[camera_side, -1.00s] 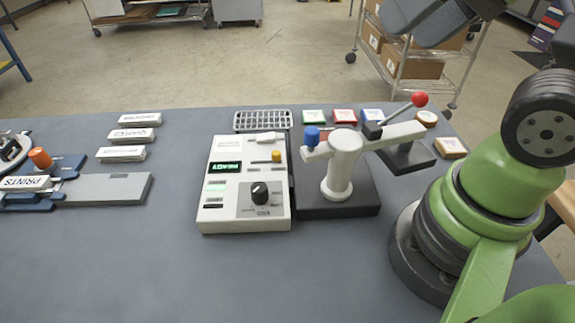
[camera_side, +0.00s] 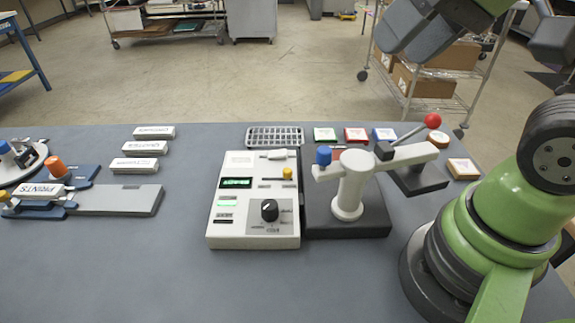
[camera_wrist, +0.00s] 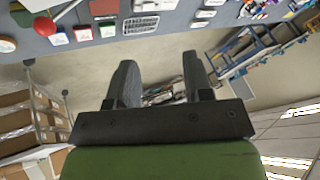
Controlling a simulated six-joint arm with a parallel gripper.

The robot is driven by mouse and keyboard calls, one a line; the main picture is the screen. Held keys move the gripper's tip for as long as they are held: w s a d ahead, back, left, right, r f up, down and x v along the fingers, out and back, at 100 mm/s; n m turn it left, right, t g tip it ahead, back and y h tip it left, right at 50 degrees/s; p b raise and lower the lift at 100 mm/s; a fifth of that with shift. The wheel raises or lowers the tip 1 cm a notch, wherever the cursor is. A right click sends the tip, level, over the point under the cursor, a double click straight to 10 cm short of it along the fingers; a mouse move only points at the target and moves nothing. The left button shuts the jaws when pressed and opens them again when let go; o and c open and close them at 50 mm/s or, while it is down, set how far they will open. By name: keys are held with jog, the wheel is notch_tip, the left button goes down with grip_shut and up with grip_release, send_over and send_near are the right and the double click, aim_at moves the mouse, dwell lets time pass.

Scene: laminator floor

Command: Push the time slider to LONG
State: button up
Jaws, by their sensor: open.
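The white control box (camera_side: 253,200) stands mid-table in the side view, with a lit green display (camera_side: 237,183) and a black dial (camera_side: 269,210). A small yellow knob (camera_side: 287,173) sits at its upper right beside a short slot, and a white handle-like part (camera_side: 278,154) lies along its back edge. I cannot tell from the labels which is the time slider; LONG is unreadable. My gripper (camera_wrist: 160,68) is open and empty in the wrist view, its two dark fingers apart. In the side view it is high at the top right, away from the box.
A wire tray (camera_side: 275,137) lies behind. Labelled white blocks (camera_side: 139,164) and a grey plate (camera_side: 113,199) lie left. The table front is clear.

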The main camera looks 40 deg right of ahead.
jog(key=w+f+g+h, duration=0.1)
jog(key=w+f+g, duration=0.3)
jog(key=w, duration=0.6)
jog(key=g+h, duration=0.1)
jog(key=g, duration=0.1)
send_near(287, 170)
notch_tip(287, 170, down, 9)
jog(key=shift+w, duration=0.15)
